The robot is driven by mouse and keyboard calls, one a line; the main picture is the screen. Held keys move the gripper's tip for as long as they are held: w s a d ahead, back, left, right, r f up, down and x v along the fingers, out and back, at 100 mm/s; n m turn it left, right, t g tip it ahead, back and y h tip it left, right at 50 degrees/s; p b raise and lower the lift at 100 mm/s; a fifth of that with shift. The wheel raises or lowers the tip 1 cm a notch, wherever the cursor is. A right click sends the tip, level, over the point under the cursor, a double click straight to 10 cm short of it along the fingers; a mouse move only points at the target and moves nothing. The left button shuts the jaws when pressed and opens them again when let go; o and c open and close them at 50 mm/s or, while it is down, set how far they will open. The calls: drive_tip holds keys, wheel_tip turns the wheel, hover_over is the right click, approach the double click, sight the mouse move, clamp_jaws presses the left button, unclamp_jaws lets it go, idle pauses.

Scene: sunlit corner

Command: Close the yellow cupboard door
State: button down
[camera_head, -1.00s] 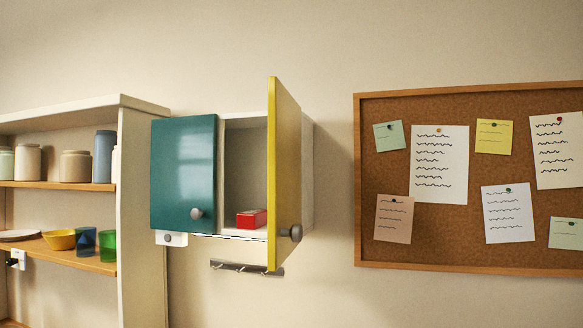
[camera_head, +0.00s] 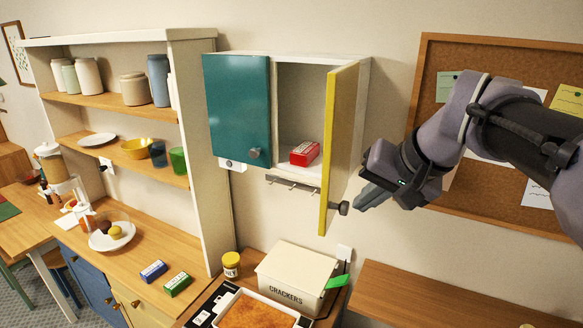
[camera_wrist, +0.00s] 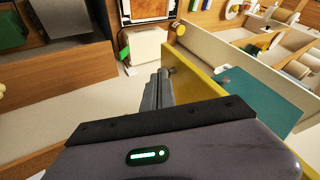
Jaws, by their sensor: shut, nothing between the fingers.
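The yellow cupboard door (camera_head: 341,140) stands wide open, jutting out from the right side of the white wall cupboard (camera_head: 306,60). Its dark round knob (camera_head: 344,208) is low on the door's right-facing side. My gripper (camera_head: 364,196) is shut and empty, just right of the door at about knob height. In the wrist view, my shut fingers (camera_wrist: 157,90) lie beside the yellow door (camera_wrist: 192,78); I cannot tell whether they touch it. The teal door (camera_head: 237,110) is shut. A red box (camera_head: 304,153) sits inside the open compartment.
A cork board (camera_head: 436,60) hangs behind my arm. A hook rail (camera_head: 292,183) is under the cupboard. A cracker box (camera_head: 296,275) stands on the counter below. A shelf unit (camera_head: 190,100) is at the left. A wooden surface (camera_head: 450,300) is at lower right.

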drive_tip(key=w+a, duration=0.1)
drive_tip(key=w+a+f, duration=0.1)
drive_tip(key=w+a+f+p, duration=0.1)
drive_tip(key=a, duration=0.1)
drive_tip(key=shift+f, duration=0.1)
drive_tip(key=shift+s+d, duration=0.1)
drive_tip(key=shift+d, duration=0.1)
